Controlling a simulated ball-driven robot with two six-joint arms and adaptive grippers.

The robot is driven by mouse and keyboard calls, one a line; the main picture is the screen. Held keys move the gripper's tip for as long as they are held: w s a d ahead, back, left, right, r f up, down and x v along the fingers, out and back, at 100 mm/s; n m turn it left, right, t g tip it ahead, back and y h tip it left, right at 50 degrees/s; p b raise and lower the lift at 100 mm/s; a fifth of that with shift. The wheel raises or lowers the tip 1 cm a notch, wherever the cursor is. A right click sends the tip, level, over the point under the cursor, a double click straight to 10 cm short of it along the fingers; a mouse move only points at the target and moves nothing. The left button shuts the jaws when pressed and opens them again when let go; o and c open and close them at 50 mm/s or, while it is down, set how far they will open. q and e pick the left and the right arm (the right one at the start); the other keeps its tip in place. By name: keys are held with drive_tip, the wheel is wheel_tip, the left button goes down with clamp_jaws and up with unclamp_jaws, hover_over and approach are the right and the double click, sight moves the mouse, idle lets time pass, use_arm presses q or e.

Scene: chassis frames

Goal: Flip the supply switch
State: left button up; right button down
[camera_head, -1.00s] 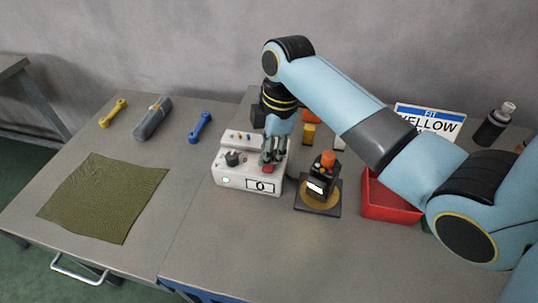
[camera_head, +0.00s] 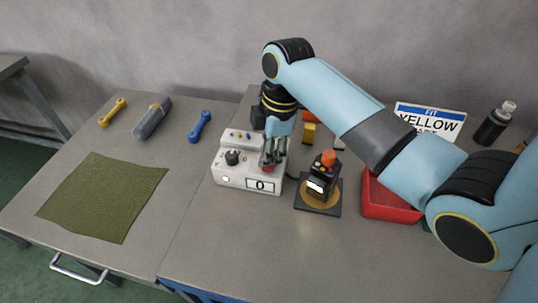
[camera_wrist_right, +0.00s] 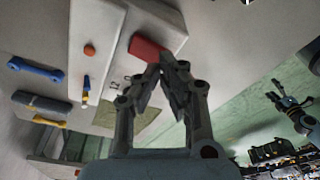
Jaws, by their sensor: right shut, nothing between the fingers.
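The white supply box (camera_head: 222,177) stands on the table in the head view, with a black knob (camera_head: 232,158) on top and a front display (camera_head: 262,185) that reads 0. A red rocker switch (camera_wrist_right: 148,48) shows on the box in the right wrist view; in the head view only a bit of red (camera_head: 268,169) shows beneath my fingers. My right gripper (camera_head: 270,163) is shut and empty, pointing down over the switch. In the wrist view its fingertips (camera_wrist_right: 165,70) are at the edge of the switch; I cannot tell whether they touch it.
A black device with an orange top (camera_head: 327,161) stands on a base plate (camera_head: 304,203) right of the box.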

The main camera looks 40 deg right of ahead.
sight(269, 166)
drive_tip(key=shift+f+b, duration=0.35)
drive_tip(key=shift+f, duration=0.4)
idle(0.3)
wheel_tip(269, 166, up, 3)
drive_tip(key=p, duration=0.3)
wheel_tip(269, 166, up, 2)
drive_tip(key=shift+r+p, duration=0.15)
drive_tip(key=shift+p, duration=1.1)
drive_tip(key=shift+r, duration=0.9)
